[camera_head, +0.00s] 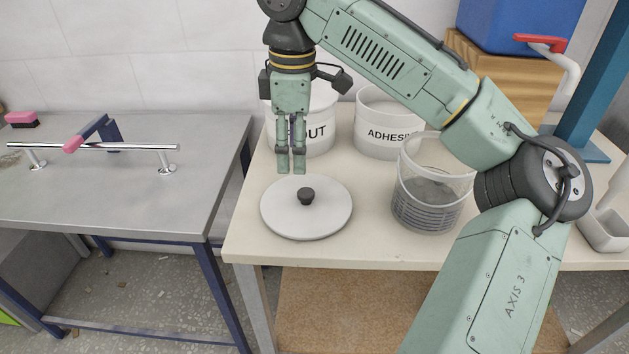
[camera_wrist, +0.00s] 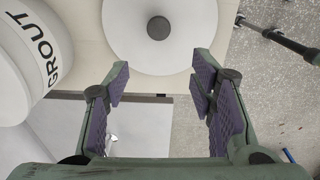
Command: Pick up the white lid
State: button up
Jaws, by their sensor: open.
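The white lid (camera_head: 322,221) is a round disc with a dark round knob (camera_head: 306,196), lying flat on the cream tabletop. In the wrist view the lid (camera_wrist: 128,40) is at the top centre, with its knob (camera_wrist: 158,28) near the middle of it. My gripper (camera_head: 291,172) points down above the tabletop, just behind the lid in the head view. In the wrist view my gripper (camera_wrist: 160,92) has its purple-padded fingers spread apart, with nothing between them. The lid lies beyond the fingertips, and the gripper does not hold it.
A white grout bucket (camera_head: 322,130) stands behind my gripper, and it fills the left of the wrist view (camera_wrist: 30,50). An adhesive bucket (camera_head: 385,137) and a clear container (camera_head: 430,190) stand to the right. A steel table (camera_head: 110,200) with a chrome rail (camera_head: 120,147) is at left.

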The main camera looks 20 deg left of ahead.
aim_at(306, 192)
jog(key=shift+h, duration=0.3)
jog(key=f, duration=0.1)
jog(key=d+f, duration=0.1)
jog(key=f, duration=0.2)
jog(key=shift+w+d, duration=0.1)
jog(key=shift+d, duration=0.25)
jog(key=shift+w+f+p, duration=0.2)
jog(key=shift+f+p, duration=0.15)
jog(key=shift+f, duration=1.25)
jog(key=shift+w+f+p, duration=0.2)
jog(key=shift+f+p, duration=0.15)
jog(key=shift+f, duration=1.2)
jog(key=shift+c, duration=0.3)
grip_shut()
